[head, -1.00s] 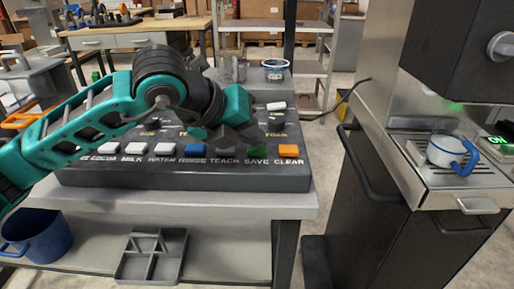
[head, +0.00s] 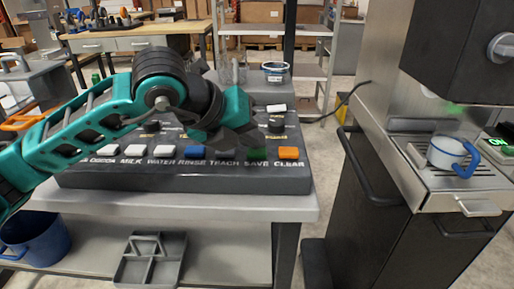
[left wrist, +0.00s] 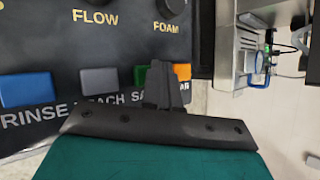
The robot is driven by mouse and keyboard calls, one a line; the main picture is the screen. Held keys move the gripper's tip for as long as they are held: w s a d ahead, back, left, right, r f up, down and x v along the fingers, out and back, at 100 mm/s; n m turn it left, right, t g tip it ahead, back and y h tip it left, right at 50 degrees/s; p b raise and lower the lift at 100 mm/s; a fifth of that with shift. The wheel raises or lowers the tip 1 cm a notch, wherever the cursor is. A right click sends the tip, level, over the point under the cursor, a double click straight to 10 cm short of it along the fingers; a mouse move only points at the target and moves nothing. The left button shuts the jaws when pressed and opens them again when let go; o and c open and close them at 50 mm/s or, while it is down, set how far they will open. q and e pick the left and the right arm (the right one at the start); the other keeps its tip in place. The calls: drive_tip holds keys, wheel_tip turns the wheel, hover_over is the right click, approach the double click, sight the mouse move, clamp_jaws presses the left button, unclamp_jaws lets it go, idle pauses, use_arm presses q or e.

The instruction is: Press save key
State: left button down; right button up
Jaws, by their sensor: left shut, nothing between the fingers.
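The green save key (head: 258,155) is in the front row of the dark key panel (head: 180,178), between the grey teach key (left wrist: 99,81) and the orange clear key (head: 288,153). My left gripper (head: 250,147) is shut and empty, with its fingertips right at the save key. In the left wrist view, my left fingers (left wrist: 158,84) cover much of the green key (left wrist: 140,75) and part of the orange key (left wrist: 182,71). I cannot tell whether the fingertips touch the key. My right gripper is not in view.
The blue rinse key (head: 194,152) and several white keys lie left along the row. A coffee machine with a white and blue cup (head: 446,152) stands at the right. A grey divided tray (head: 150,262) and a blue mug (head: 38,240) are on the lower shelf.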

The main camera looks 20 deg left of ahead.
sight(252, 152)
use_arm(q)
drive_tip(key=shift+r, duration=0.7)
drive_tip(key=shift+r+p, duration=1.75)
drive_tip(key=shift+r, duration=0.8)
drive_tip(key=shift+f, duration=0.1)
